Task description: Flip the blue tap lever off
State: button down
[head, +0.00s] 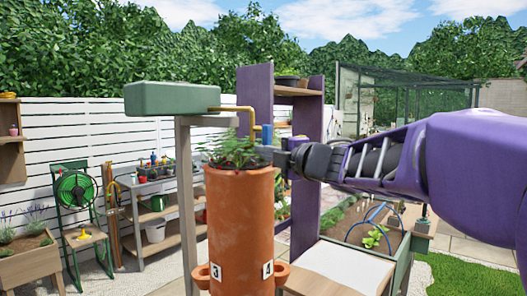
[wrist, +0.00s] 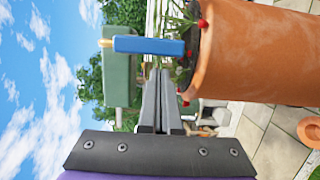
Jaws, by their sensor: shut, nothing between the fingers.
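The blue tap lever (head: 267,134) hangs about upright at the end of a brass pipe (head: 246,109), above the planter's rim. It also shows in the wrist view (wrist: 148,46), just ahead of my fingertips. The pipe comes from a green tank (head: 172,98) on a wooden post. My gripper (head: 282,160) is shut and empty, close to the lever and a little lower; its closed fingers show in the wrist view (wrist: 160,74). I cannot tell whether they touch the lever. The tall terracotta planter (head: 238,225), marked 3 and 4, stands below with green plants in its top.
A purple shelf (head: 255,90) stands behind the tap. A potting bench (head: 150,190) and a green hose reel (head: 76,190) are at the left by the white fence. A raised bed (head: 365,225) and a pale board (head: 345,265) lie at the right.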

jog(key=shift+w+d+r, duration=0.1)
jog(key=shift+w+d, duration=0.25)
jog(key=shift+w, duration=0.1)
dwell(0.3)
jog(key=shift+n+b, duration=0.3)
jog(key=shift+b, duration=0.15)
